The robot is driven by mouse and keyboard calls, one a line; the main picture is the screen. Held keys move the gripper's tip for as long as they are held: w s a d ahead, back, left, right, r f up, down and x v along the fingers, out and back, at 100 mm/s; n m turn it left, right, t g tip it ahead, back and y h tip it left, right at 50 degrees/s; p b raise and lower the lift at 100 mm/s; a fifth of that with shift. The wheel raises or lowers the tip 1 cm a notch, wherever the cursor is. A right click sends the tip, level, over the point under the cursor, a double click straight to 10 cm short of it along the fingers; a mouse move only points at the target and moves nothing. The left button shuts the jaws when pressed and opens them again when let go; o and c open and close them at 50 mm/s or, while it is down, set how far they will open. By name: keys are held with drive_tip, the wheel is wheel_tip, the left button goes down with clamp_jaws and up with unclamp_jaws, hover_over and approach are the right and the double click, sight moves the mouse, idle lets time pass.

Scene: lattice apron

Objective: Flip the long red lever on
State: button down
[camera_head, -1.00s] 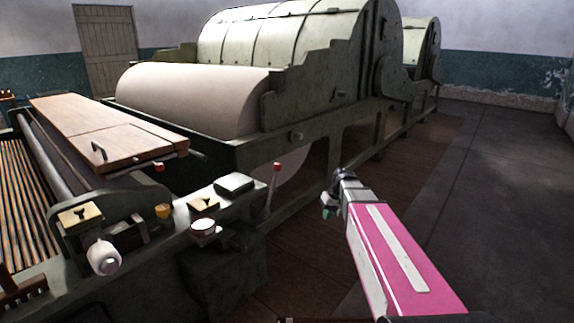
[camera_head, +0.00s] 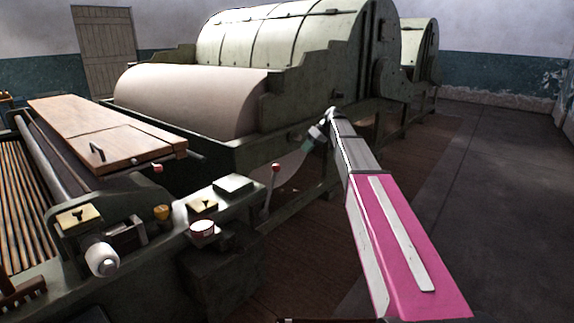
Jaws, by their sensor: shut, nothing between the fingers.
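The long lever (camera_head: 269,188) is a thin pale rod with a red knob on top. It stands nearly upright, tipped slightly right, at the right end of the green machine's front bench. My gripper (camera_head: 307,146) is up and to the right of the red knob, apart from it in the picture. It hangs from my pink and grey arm and points down and left. The fingers are small and dark here; they are shut and hold nothing.
A large paper roll (camera_head: 185,100) lies behind. Open floor (camera_head: 480,200) is on the right.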

drive_tip(key=s+a+f, duration=0.2)
drive_tip(key=a+f, duration=0.5)
drive_tip(key=a, duration=0.2)
drive_tip(key=shift+s+a, duration=0.15)
drive_tip(key=shift+s, duration=0.25)
